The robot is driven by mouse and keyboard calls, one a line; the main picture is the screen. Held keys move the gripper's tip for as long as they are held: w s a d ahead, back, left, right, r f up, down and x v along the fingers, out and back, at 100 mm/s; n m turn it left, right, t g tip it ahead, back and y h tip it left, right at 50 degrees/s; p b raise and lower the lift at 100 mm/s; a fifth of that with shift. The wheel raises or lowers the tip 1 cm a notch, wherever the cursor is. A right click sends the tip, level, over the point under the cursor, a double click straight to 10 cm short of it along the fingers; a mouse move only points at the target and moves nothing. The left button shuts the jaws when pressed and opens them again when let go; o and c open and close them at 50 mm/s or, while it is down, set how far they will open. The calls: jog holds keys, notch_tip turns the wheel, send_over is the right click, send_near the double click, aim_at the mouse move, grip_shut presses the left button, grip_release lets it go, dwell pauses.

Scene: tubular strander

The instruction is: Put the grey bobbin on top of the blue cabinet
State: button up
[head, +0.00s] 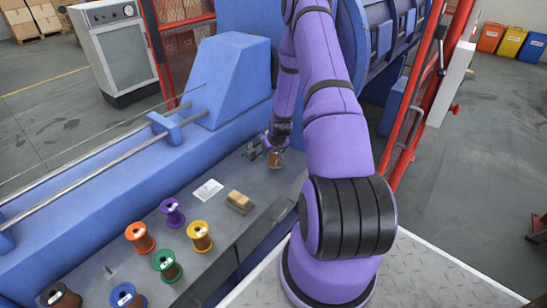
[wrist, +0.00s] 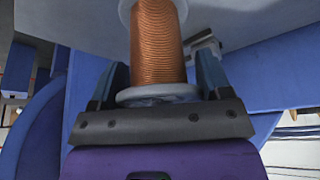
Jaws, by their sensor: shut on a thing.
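The grey bobbin (wrist: 158,42), wound with copper wire and with pale grey flanges, stands between the two fingers of my gripper (wrist: 157,76) in the wrist view. My gripper is shut on it. In the head view my gripper (head: 272,143) reaches down at the far end of the grey bench, with the bobbin (head: 274,159) at its tip, at or just above the bench top; I cannot tell if they touch. A blue sloped housing (head: 228,82) stands behind the bench; I cannot tell whether it is the blue cabinet.
On the grey bench (head: 225,215) stand purple (head: 173,212), orange (head: 140,238), yellow (head: 200,236), green (head: 167,265), blue (head: 127,296) and black (head: 60,296) bobbins. A brown block (head: 239,200) and white card (head: 208,190) lie nearer my gripper. Red frame posts (head: 412,100) rise at right.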

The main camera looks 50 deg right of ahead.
aim_at(274, 157)
jog(key=shift+f, duration=1.55)
jog(key=shift+a+f, duration=0.1)
jog(key=shift+f, duration=0.05)
jog(key=o, duration=1.1)
jog(key=shift+s, duration=0.1)
